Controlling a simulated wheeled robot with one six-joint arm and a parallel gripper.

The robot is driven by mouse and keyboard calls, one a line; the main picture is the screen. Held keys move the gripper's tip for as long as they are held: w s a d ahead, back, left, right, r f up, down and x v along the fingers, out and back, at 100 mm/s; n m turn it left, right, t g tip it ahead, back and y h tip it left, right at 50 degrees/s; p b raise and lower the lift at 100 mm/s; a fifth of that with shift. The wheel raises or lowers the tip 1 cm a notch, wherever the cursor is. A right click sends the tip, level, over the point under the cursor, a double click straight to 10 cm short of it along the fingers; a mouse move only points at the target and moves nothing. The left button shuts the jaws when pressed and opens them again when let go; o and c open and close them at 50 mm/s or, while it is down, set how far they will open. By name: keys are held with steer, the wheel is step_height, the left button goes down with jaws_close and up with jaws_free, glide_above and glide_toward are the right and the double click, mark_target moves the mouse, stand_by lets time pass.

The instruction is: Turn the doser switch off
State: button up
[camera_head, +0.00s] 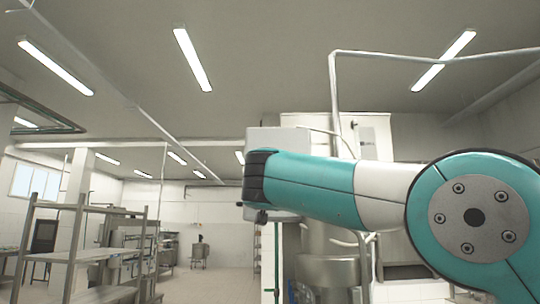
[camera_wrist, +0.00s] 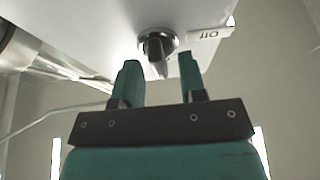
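The doser switch is a dark rotary knob (camera_wrist: 155,48) in a silver ring on a pale panel (camera_wrist: 95,30), in the wrist view. Its pointer is slightly tilted. A white label (camera_wrist: 208,34) reading "Off" appears upside down to its right. My gripper (camera_wrist: 158,62) is open, with one teal finger on each side of the knob in the picture. Gaps show between knob and fingers; I cannot tell how far the fingertips reach along it. In the head view my arm covers the switch, and my gripper cannot be made out; a light grey box (camera_head: 278,138) shows behind the arm.
A metal vessel (camera_head: 328,272) stands below and behind my arm. Pipes (camera_head: 333,95) run up to the ceiling. Metal shelving (camera_head: 85,245) stands at the left, with open floor (camera_head: 213,283) between. A round metal part (camera_wrist: 15,50) is at the wrist view's left edge.

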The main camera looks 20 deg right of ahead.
steer(key=shift+w+d+r, duration=0.2)
steer(key=shift+w, duration=0.25)
jaws_close()
